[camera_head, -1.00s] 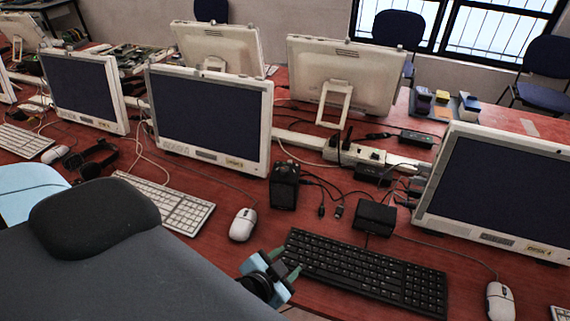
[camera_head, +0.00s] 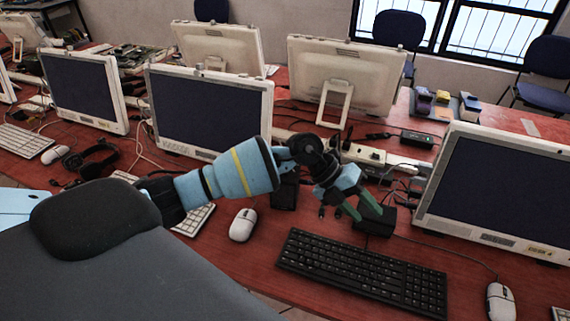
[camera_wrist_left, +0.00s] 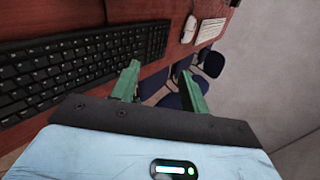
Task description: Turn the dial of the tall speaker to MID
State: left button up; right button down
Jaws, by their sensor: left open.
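A black upright box (camera_head: 284,195), which looks like the tall speaker, stands in front of the middle white monitor. My left arm crosses in front of it and hides its upper part, and I cannot make out its dial. My left gripper (camera_head: 367,212) is open, with two green fingers pointing down and right, to the right of the box. The fingers are in front of a low black box (camera_head: 374,220) behind the keyboard. In the left wrist view the open fingers (camera_wrist_left: 160,69) have nothing between them. My right gripper is not in view.
A black keyboard (camera_head: 362,272) lies at the front, with a white mouse (camera_head: 243,225) on its left and another (camera_head: 500,301) on its right. Monitors (camera_head: 497,190) stand around. Cables and a power strip (camera_head: 362,155) lie behind.

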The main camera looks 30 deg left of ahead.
pick_arm(q)
jog(key=w+a+r+n+y, duration=0.1)
jog(key=a+r+y, duration=0.1)
jog(key=a, duration=0.5)
jog(key=w+a+r+g+y, duration=0.1)
jog(key=a+r+y, duration=0.1)
jog(key=a+y, duration=0.3)
jog(key=w+a+r+n+y, duration=0.1)
jog(key=w+a+r+y, duration=0.1)
jog(key=a, duration=0.9)
jog(key=shift+a+n+g+y, duration=0.2)
jog(key=shift+n+g+y, duration=0.15)
jog(key=shift+y, duration=0.35)
jog(key=shift+f, duration=3.95)
grip_shut()
